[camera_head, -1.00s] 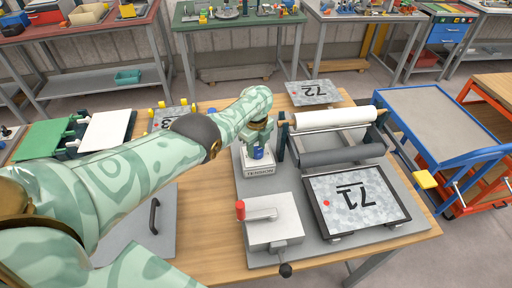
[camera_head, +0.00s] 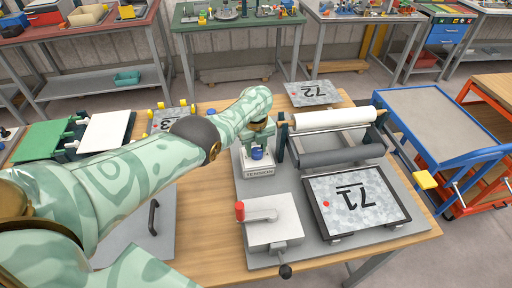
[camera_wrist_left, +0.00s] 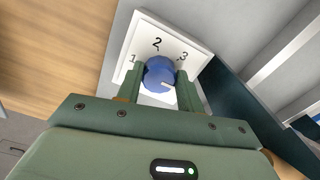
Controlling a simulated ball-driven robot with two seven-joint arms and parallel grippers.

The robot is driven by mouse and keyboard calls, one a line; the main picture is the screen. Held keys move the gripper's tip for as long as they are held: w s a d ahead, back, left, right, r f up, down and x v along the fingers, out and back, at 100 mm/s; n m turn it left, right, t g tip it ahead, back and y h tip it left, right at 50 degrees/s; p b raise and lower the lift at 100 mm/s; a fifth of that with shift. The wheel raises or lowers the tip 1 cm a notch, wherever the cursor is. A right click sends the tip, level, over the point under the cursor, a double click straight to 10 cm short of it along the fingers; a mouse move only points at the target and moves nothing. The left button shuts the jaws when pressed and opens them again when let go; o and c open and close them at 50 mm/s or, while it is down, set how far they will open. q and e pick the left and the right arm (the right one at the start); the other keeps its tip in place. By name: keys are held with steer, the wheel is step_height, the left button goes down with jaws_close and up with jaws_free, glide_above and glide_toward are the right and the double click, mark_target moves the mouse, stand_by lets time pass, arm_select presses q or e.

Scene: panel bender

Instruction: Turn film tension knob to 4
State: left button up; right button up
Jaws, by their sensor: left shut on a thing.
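The blue film tension knob (camera_head: 257,154) stands on a small white dial plate labelled TENSION (camera_head: 260,172), on the grey machine base. In the left wrist view the knob (camera_wrist_left: 159,73) sits between the two green fingers of my left gripper (camera_wrist_left: 160,80), which is shut on it. The white dial plate (camera_wrist_left: 146,38) there shows 1, 2 and 3 around the knob; a 4 is not visible, and the fingers hide part of the plate. A small white mark on the knob's face points toward the lower right. My right gripper is not in view.
Right of the knob are a white roller (camera_head: 335,117) and a grey roller (camera_head: 343,155). In front stands a grey box with a red-tipped lever (camera_head: 272,222). A blue cart (camera_head: 430,120) stands beyond the table.

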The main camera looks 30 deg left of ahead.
mark_target(257, 150)
arm_select(q)
steer(key=o, duration=1)
steer(key=shift+d, duration=0.1)
steer(key=shift+r, duration=0.1)
step_height(257, 150, up, 16)
steer(key=p, duration=1.1)
